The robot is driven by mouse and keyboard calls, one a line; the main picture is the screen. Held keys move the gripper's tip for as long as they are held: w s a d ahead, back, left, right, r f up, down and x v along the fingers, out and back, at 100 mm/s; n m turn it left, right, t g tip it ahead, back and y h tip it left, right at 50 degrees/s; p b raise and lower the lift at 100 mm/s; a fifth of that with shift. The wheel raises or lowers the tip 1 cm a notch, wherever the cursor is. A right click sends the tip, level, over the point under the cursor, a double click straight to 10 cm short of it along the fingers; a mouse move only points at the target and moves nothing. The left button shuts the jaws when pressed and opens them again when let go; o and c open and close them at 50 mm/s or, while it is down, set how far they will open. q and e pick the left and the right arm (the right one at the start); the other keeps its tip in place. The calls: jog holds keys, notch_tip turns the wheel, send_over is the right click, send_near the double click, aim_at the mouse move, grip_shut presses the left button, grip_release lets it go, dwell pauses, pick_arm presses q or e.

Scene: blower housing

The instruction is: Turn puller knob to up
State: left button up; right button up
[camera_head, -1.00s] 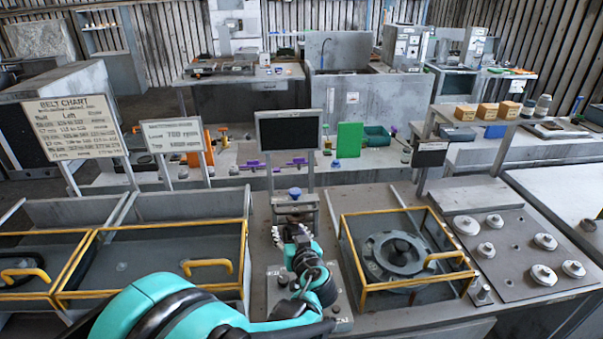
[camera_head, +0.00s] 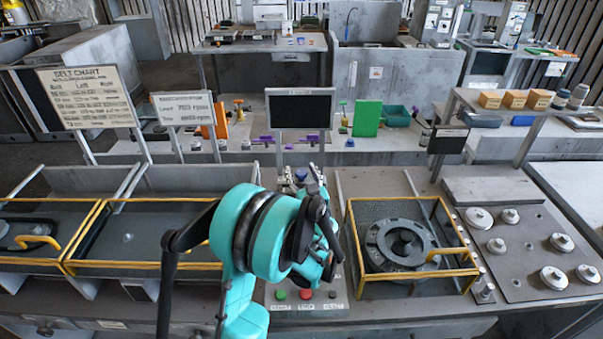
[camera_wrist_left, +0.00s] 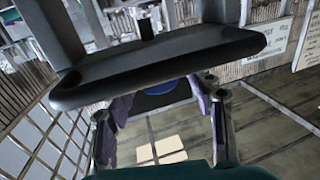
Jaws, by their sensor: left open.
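The puller knob (camera_head: 301,174) is a small blue knob on the middle stand, below the dark screen. My left gripper (camera_head: 304,180) is at the knob, its open fingers on either side of it. My arm covers the stand below. In the left wrist view the two fingers (camera_wrist_left: 162,112) are apart, and part of a blue round shape (camera_wrist_left: 160,88) shows between their tips under a dark bar. I cannot tell whether the fingers touch the knob. My right gripper is not in view.
A dark screen (camera_head: 301,109) stands right behind the knob. A yellow-framed guard (camera_head: 354,250) around a round housing (camera_head: 402,245) is to the right. A red button (camera_head: 305,294) and a green button (camera_head: 281,295) are in front. A wide dark bar (camera_wrist_left: 160,62) crosses the wrist view.

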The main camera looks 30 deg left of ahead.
pick_arm(q)
jog(key=c, duration=1.2)
jog(key=shift+w+n+g+y, duration=0.1)
jog(key=shift+n+g+y, duration=0.3)
jog(key=shift+g, duration=0.1)
jog(key=shift+n+g+y+b, duration=0.3)
jog(key=shift+n+g+y, duration=0.4)
jog(key=shift+g, duration=0.1)
jog(key=n+g+y, duration=0.2)
jog(key=n+g, duration=0.1)
jog(key=g, duration=0.1)
jog(key=shift+g+b, duration=0.35)
jog(key=shift+g, duration=0.05)
jog(key=n+g+y, duration=0.1)
jog(key=n+g, duration=0.3)
jog(key=g, duration=0.1)
jog(key=shift+g, duration=0.3)
jog(key=shift+n+g, duration=1.6)
jog(key=shift+g, duration=0.9)
jog(key=shift+g+h, duration=0.3)
